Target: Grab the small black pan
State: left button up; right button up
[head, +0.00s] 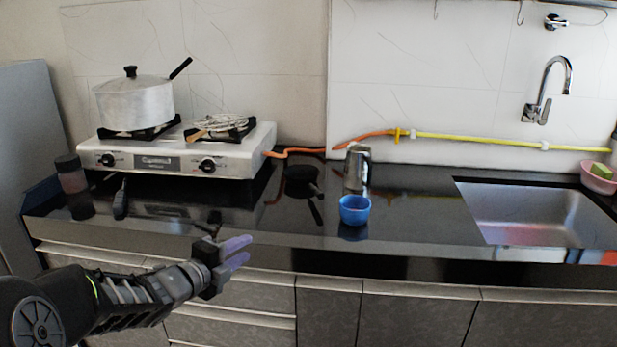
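The small black pan (301,176) sits on the dark counter, right of the stove and left of the metal cup. Its dark handle seems to point toward the counter's front edge, though it is hard to tell from the shiny black surface. My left gripper (236,252) is in front of the counter's front edge, nearer to me than the pan and to its left. Its two purple fingertips are a little apart with nothing between them. My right gripper is not in view.
A white stove (180,160) holds a lidded metal pot (133,105). A metal cup (357,168) and a blue bowl (354,209) stand right of the pan. A brown jar (71,175) is far left. The sink (525,212) is right, with clear counter before it.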

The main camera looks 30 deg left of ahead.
aim_at(299, 175)
jog(key=i, duration=0.9)
